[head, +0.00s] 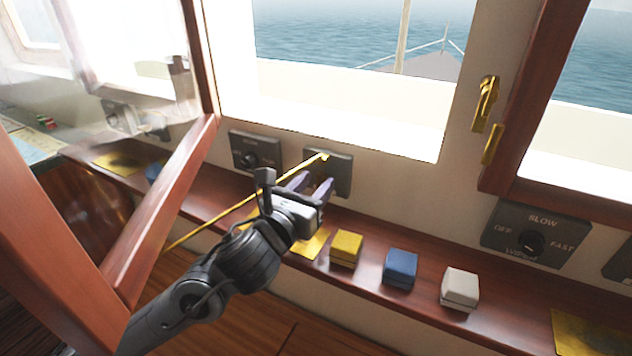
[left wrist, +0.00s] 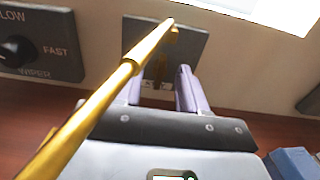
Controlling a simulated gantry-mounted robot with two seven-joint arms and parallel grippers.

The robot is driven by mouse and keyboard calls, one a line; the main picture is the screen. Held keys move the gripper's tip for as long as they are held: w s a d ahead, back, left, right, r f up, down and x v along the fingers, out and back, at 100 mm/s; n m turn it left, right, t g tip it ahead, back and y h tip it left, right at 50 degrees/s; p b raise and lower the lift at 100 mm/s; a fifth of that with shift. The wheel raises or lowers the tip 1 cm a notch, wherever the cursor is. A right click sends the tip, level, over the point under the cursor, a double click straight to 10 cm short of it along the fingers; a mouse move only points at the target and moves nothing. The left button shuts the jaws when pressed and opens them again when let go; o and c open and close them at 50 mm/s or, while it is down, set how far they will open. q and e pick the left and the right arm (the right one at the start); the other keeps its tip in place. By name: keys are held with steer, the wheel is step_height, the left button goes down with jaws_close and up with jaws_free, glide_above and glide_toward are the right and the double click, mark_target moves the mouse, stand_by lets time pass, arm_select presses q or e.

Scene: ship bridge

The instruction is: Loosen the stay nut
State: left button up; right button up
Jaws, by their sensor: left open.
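A brass stay rod (head: 245,205) runs up from the open window frame at left to a dark wall plate (head: 342,168) below the front window. Its brass end (head: 324,156) is at the plate. In the left wrist view the rod (left wrist: 97,103) crosses in front of my left gripper and partly hides it. A small brass piece (left wrist: 158,70) shows on the plate between the fingers; I cannot tell whether it is the stay nut. My left gripper (head: 311,185) is open just below the rod's end, its fingers (left wrist: 160,78) pointing at the plate. My right gripper is out of view.
A wooden ledge (head: 395,315) below carries a yellow box (head: 346,248), a blue box (head: 400,268) and a white box (head: 460,288). Wiper switches flank the plate at left (head: 256,150) and right (head: 535,236). The open wooden window frame (head: 165,205) stands beside my left arm.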

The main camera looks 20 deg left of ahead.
arm_select(q)
steer(key=shift+w, duration=0.55)
jaws_close()
